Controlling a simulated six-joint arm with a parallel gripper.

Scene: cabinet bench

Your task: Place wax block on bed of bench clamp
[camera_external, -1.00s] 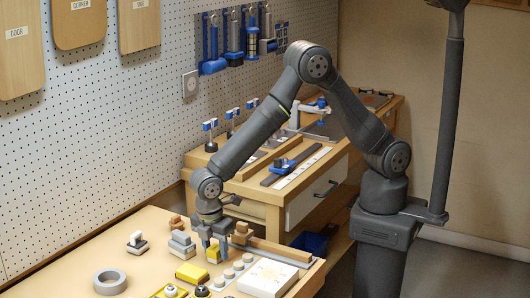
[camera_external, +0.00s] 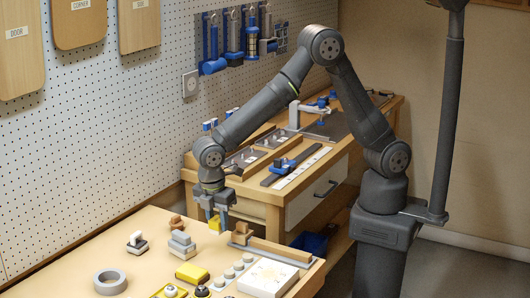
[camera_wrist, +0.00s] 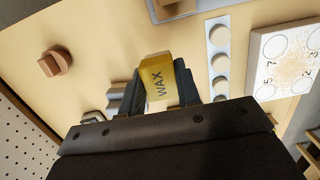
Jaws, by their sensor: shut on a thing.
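The yellow wax block (camera_external: 214,223), with "WAX" printed on it, is held between the fingers of my gripper (camera_external: 213,213). In the wrist view the wax block (camera_wrist: 156,78) sits between the two dark fingertips of my gripper (camera_wrist: 160,82), lettering facing the camera. It is raised above the near table. A white-and-blue clamp-like fixture (camera_external: 309,113) stands on the far wooden bench, beyond my gripper. I cannot tell for sure that it is the bench clamp, and its bed is not clear. Part of that bench is hidden by my arm.
The near table (camera_external: 70,277) holds a tape roll (camera_external: 110,282), a yellow block (camera_external: 191,272), stacked grey blocks (camera_external: 181,245), a row of round pieces (camera_external: 238,266) and a white dial box (camera_external: 267,278). A blue-handled tool on a rail (camera_external: 283,166) lies on the far bench (camera_external: 340,146).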

